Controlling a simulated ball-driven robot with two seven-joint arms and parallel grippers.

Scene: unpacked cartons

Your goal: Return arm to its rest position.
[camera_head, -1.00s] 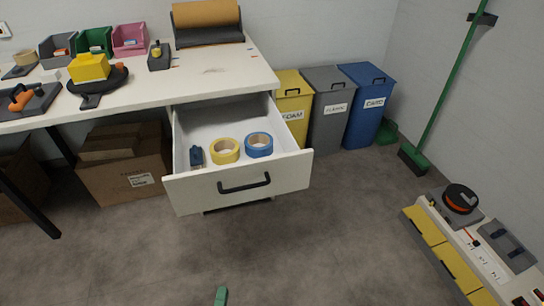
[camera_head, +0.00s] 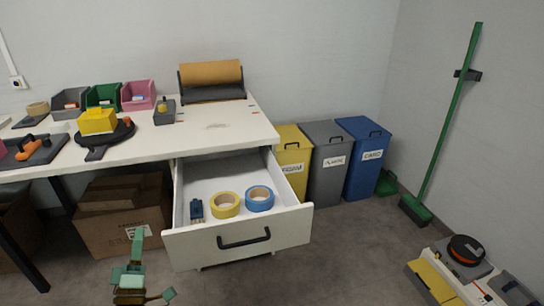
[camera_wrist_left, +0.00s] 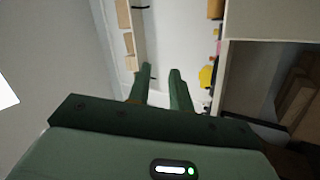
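My left gripper (camera_head: 138,268) is green and shows at the bottom left of the head view, in front of the brown carton under the table and left of the open drawer. In the left wrist view its two fingers (camera_wrist_left: 161,76) stand apart with an empty gap between them. It touches nothing that I can see. Most of my left arm is hidden below the head view. My right gripper is in neither view.
The open white drawer (camera_head: 237,240) juts from the workbench (camera_head: 190,135) and holds yellow tape (camera_head: 226,205), blue tape (camera_head: 260,198) and a small dark blue item (camera_head: 196,209). A brown carton (camera_head: 105,230) stands under the table. The floor before the drawer is clear.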

